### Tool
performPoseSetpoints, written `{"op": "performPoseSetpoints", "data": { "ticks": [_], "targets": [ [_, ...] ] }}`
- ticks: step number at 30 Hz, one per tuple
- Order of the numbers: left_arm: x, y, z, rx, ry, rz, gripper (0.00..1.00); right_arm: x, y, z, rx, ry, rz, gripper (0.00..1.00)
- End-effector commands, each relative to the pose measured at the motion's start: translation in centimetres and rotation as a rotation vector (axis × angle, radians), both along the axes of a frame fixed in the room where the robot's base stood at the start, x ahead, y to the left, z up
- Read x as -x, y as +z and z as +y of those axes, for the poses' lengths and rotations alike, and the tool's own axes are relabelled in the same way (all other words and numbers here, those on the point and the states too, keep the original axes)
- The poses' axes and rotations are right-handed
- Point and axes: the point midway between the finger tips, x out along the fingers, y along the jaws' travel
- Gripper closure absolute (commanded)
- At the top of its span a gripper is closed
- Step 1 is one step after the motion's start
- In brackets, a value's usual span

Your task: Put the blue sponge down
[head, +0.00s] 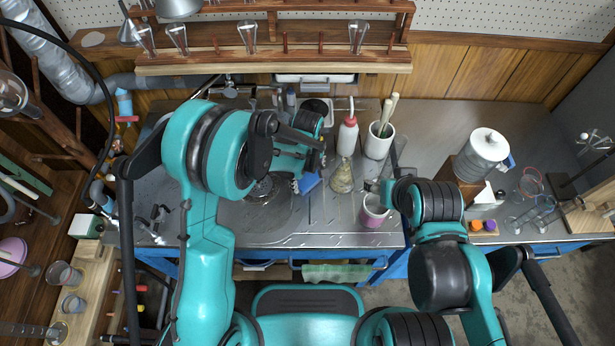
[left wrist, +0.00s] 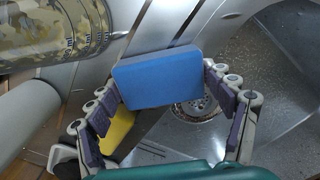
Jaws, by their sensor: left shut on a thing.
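The blue sponge (left wrist: 158,78) is held between the fingers of my left gripper (left wrist: 165,92) in the left wrist view, with the metal sink surface and a round drain (left wrist: 195,108) beyond it. In the head view a blue part of the sponge (head: 309,182) shows just below my left gripper (head: 308,170), over the right side of the sink. The gripper and forearm hide part of it. How far the sponge is above the metal cannot be told. My right gripper (head: 373,186) is beside the pinkish cup; its fingers are too small to read.
A stained conical flask (head: 341,178) stands right of the sponge. Behind it are a red-capped wash bottle (head: 348,135) and a white crock (head: 379,142). A pinkish cup (head: 374,212) stands near the front edge. A yellow object (left wrist: 118,132) shows beneath the left gripper.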

Motion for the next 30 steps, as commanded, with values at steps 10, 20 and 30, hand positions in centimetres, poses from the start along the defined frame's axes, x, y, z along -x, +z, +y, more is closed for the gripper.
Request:
{"op": "performPoseSetpoints", "data": {
  "ticks": [10, 20, 30],
  "targets": [
    [0.0, -0.2, 0.0, 0.000, 0.000, 0.000, 0.00, 0.0, -0.2, 0.0, 0.000, 0.000, 0.000, 0.44],
    [0.0, 2.0, 0.0, 0.000, 0.000, 0.000, 0.00, 0.0, 1.0, 0.0, 0.000, 0.000, 0.000, 0.44],
    [0.0, 9.5, 0.0, 0.000, 0.000, 0.000, 0.00, 0.0, 3.8, 0.0, 0.000, 0.000, 0.000, 0.44]
  ]
}}
